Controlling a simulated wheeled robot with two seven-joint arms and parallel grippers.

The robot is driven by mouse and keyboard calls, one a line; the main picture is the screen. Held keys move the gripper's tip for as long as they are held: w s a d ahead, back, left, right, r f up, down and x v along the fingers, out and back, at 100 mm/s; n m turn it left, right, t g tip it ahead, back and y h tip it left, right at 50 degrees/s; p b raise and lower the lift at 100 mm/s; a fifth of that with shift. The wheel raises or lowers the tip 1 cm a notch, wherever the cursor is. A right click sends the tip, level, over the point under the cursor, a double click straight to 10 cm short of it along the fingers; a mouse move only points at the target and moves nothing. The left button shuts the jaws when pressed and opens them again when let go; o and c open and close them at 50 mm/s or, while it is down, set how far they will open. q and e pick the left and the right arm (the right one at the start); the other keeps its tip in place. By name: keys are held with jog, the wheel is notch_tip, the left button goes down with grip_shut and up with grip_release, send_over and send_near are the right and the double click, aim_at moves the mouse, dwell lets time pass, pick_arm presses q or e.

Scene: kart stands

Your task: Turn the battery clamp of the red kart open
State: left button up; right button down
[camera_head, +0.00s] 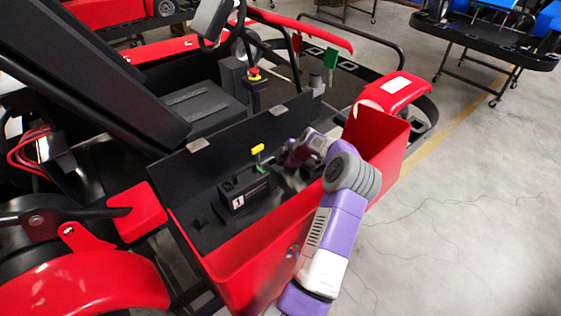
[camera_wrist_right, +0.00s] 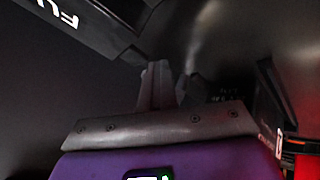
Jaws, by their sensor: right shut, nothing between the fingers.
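The red kart's side box (camera_head: 240,262) is open. A black battery (camera_head: 243,190) with a handle sits inside. A yellow lever (camera_head: 258,149) on a thin stem stands just behind the battery; it looks like the battery clamp. A small green piece (camera_head: 262,169) is below it. My right gripper (camera_head: 287,160) reaches into the box, to the right of the lever. Its fingers are shut and empty in the right wrist view (camera_wrist_right: 160,85). I cannot tell whether they touch the clamp. My left gripper is out of view.
The box's red end wall (camera_head: 378,140) stands close to my right arm. The black seat (camera_head: 95,75) rises behind left. An emergency-stop button (camera_head: 254,75) and the steering wheel are farther back. A blue kart on a stand (camera_head: 490,40) is at the far right. The right floor is clear.

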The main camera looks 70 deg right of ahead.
jog(key=shift+w+d+r, duration=0.1)
jog(key=shift+d+r, duration=0.1)
jog(key=shift+r, duration=0.05)
jog(key=p+v, duration=0.1)
jog(key=v, duration=0.6)
jog(key=shift+s+a, duration=0.25)
jog(key=shift+f, duration=0.1)
jog(key=shift+b+x, duration=0.45)
jog(key=shift+x, duration=3.1)
jog(key=shift+d, duration=0.15)
jog(key=shift+r, duration=0.25)
